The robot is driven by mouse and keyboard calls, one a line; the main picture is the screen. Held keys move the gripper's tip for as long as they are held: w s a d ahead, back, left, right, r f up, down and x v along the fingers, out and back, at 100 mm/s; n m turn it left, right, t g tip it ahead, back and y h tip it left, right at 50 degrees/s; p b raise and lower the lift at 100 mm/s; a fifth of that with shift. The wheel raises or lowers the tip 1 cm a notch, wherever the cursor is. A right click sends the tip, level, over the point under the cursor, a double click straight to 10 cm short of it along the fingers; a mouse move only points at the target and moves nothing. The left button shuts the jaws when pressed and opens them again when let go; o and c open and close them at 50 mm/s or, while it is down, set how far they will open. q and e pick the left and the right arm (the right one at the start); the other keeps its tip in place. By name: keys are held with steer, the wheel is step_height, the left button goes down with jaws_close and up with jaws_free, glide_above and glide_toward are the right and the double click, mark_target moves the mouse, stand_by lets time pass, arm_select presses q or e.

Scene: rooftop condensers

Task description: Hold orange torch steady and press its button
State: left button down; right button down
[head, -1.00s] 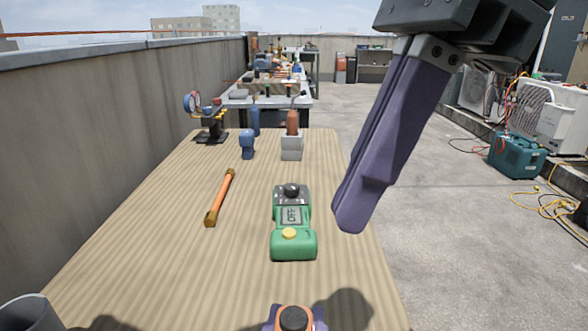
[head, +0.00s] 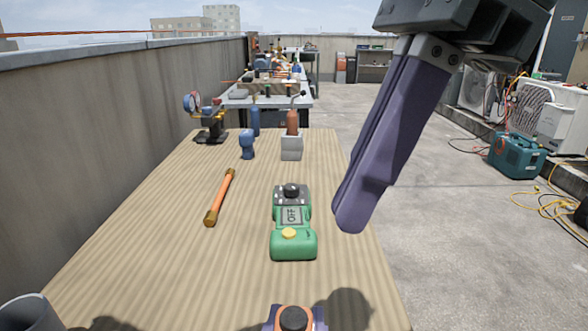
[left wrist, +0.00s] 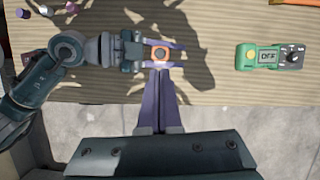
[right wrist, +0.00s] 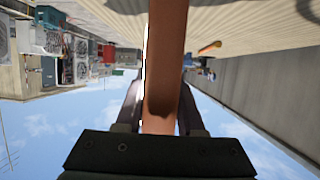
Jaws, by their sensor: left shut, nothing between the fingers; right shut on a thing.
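The orange torch (head: 282,312) stands upright at the bottom edge of the head view, its dark round button (head: 293,318) facing up. My right gripper (left wrist: 172,54) is shut around the torch, one purple finger on each side. In the right wrist view the torch's orange body (right wrist: 166,60) runs between the fingers. My left gripper (head: 350,226) is shut and empty, its purple fingers pointing down. In the left wrist view the left fingertips (left wrist: 160,76) appear just below the torch (left wrist: 153,53). The gap in height between them and the button cannot be told.
On the wooden table (head: 150,245) lie a green meter (head: 293,245) reading OFF and an orange-handled tool (head: 220,198). A blue item (head: 247,145) and a grey holder (head: 292,150) stand further back. A grey cup (head: 28,315) is at the lower left.

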arm_select(q)
steer(key=shift+f, duration=0.1)
stand_by(0.3)
steer(key=r+m+t+h, duration=0.1)
steer(key=m+t+h, duration=0.1)
steer(key=m+h, duration=0.9)
glide_above(277, 322)
steer(key=n+h, duration=0.2)
steer(key=shift+f, duration=4.2)
steer(key=shift+f, duration=0.1)
